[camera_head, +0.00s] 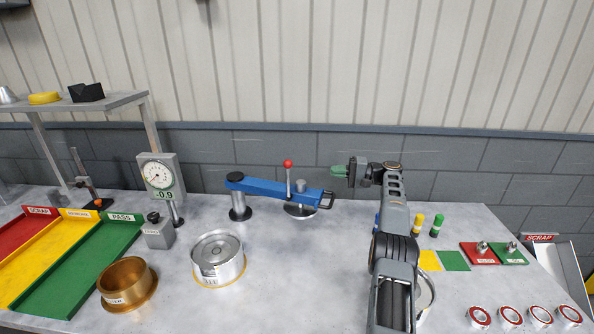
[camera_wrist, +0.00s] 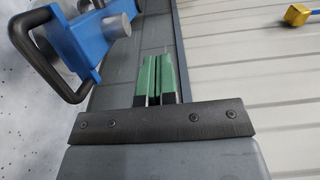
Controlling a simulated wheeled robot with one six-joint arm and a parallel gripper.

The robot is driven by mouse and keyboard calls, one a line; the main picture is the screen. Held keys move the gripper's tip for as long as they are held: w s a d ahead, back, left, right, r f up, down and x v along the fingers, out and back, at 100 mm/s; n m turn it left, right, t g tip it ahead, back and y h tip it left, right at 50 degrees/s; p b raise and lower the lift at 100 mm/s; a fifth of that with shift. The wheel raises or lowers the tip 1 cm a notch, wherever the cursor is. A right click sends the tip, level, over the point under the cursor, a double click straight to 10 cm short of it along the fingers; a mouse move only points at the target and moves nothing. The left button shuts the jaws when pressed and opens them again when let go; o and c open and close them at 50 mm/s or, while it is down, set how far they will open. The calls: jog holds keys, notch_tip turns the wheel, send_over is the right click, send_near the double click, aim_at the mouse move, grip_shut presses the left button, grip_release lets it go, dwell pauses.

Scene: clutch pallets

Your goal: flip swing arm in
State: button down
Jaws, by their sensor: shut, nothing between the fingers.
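The blue swing arm (camera_head: 265,187) is at the back middle of the bench, on a grey post with a black cap at its left. It carries an upright lever with a red ball knob (camera_head: 287,163), a round plate below, and a black loop handle (camera_head: 328,200) at its right end. In the wrist view the blue arm (camera_wrist: 83,42) and its handle (camera_wrist: 38,62) show at the upper left. My gripper (camera_head: 338,170) is just right of and above the handle, apart from it. Its green fingers (camera_wrist: 158,78) are together and empty.
A metal cylinder (camera_head: 218,261) stands in front of the swing arm, with a brass cup (camera_head: 127,283) to its left. A dial gauge (camera_head: 159,175) stands at the left. Red, yellow and green trays (camera_head: 82,262) fill the left side. Yellow and green pegs (camera_head: 436,225) stand right of my arm.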

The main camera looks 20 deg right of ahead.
jog(key=p+x, duration=0.1)
jog(key=x, duration=0.9)
jog(key=shift+a+r, duration=0.1)
jog(key=shift+a, duration=0.25)
jog(key=shift+s+a, duration=0.45)
jog(key=shift+a, duration=0.25)
jog(key=shift+s+a+p, duration=0.25)
jog(key=shift+a+p, duration=0.1)
jog(key=shift+a, duration=0.55)
